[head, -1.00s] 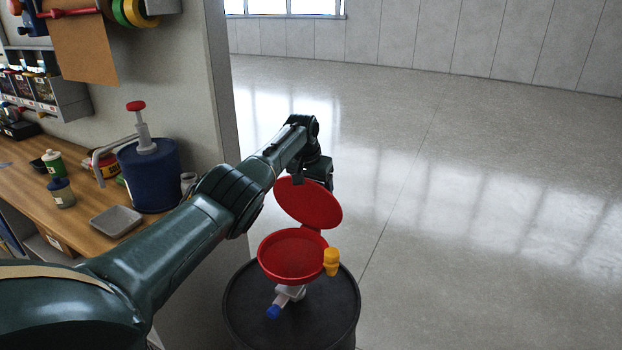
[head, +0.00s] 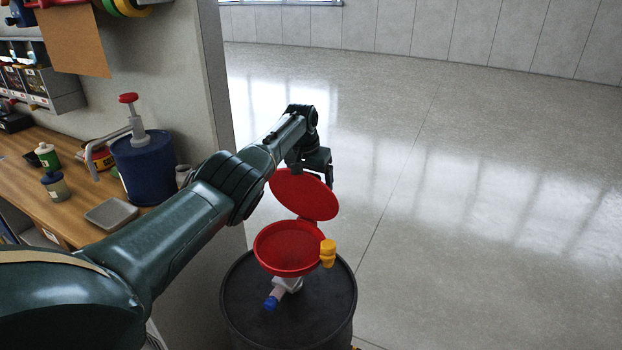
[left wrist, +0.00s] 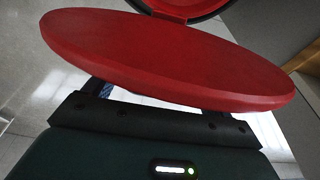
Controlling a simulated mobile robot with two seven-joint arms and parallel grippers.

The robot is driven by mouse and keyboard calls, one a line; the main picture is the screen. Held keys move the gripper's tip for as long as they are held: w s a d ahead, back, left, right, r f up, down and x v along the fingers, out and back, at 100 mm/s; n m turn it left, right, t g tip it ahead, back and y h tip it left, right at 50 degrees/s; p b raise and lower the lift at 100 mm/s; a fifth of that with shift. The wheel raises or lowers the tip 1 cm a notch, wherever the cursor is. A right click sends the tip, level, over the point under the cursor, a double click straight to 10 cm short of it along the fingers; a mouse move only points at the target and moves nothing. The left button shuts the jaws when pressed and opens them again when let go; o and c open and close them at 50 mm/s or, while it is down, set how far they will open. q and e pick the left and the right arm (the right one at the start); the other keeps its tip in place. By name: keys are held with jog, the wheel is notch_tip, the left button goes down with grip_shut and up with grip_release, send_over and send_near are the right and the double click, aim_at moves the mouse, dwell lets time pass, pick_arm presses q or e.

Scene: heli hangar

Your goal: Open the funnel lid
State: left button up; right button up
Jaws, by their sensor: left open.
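The red funnel (head: 284,262) sits on top of a black drum (head: 235,300) in the head view. Its round red lid (head: 305,196) stands raised and tilted back on the far side of the bowl, so the bowl's inside shows. My left gripper (head: 324,178) is just behind and above the lid, partly hidden by it. In the left wrist view the lid (left wrist: 165,58) fills the middle, close in front of the open left gripper (left wrist: 160,98). I cannot tell whether they touch. My right gripper is not in view.
A yellow fitting (head: 327,253) stands at the funnel's right rim, and a blue-tipped valve (head: 271,302) lies below the funnel. A wooden workbench (head: 40,185) with a blue pump can (head: 145,170) is at the left. The floor at the right is clear.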

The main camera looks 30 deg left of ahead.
pick_arm(q)
jog(key=v, duration=1.3)
jog(key=shift+s+d, duration=0.1)
